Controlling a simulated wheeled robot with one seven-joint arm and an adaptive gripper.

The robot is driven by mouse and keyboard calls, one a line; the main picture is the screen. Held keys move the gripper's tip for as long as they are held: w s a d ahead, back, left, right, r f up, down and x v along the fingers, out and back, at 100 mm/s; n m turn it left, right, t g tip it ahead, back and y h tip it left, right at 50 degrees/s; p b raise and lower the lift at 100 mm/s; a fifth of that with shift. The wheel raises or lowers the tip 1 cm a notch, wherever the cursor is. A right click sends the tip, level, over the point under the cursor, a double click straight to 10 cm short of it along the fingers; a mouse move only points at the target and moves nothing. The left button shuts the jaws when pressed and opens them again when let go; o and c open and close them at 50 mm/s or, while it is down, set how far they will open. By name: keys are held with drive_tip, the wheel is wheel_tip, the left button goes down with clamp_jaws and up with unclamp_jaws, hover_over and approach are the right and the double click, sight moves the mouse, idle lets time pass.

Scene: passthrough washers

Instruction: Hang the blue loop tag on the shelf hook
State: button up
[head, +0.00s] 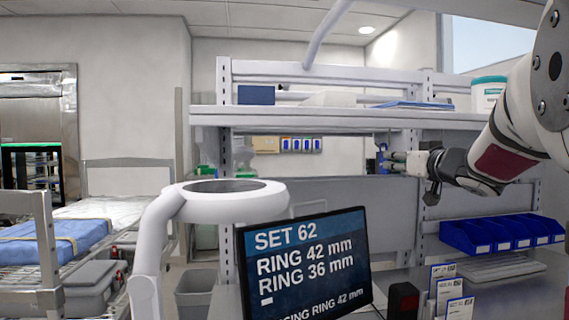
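My gripper (394,161) is under the front of the upper shelf (300,117), right of the picture's middle, pointing left. A small blue piece (383,156) shows right at its fingertips; it may be the blue loop tag, but it is too small to make out a loop. I cannot tell whether the fingers are closed on it or only beside it. A shelf hook cannot be made out clearly; the area beneath the shelf edge by the fingertips is small and partly covered by the gripper.
A monitor (305,265) reading "SET 62" and a white ring-topped stand (225,205) are in front. Blue bins (490,236) and card holders (448,295) stand on the bench at right. A blue box (256,95) and a white tub (487,95) sit on the shelf.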

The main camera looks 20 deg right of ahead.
sight(383, 159)
drive_tip(key=x, duration=0.7)
drive_tip(key=shift+w+d+b, duration=0.15)
drive_tip(key=shift+w+b, duration=0.05)
drive_tip(key=shift+b, duration=0.15)
clamp_jaws()
unclamp_jaws()
drive_tip(key=shift+o, duration=0.6)
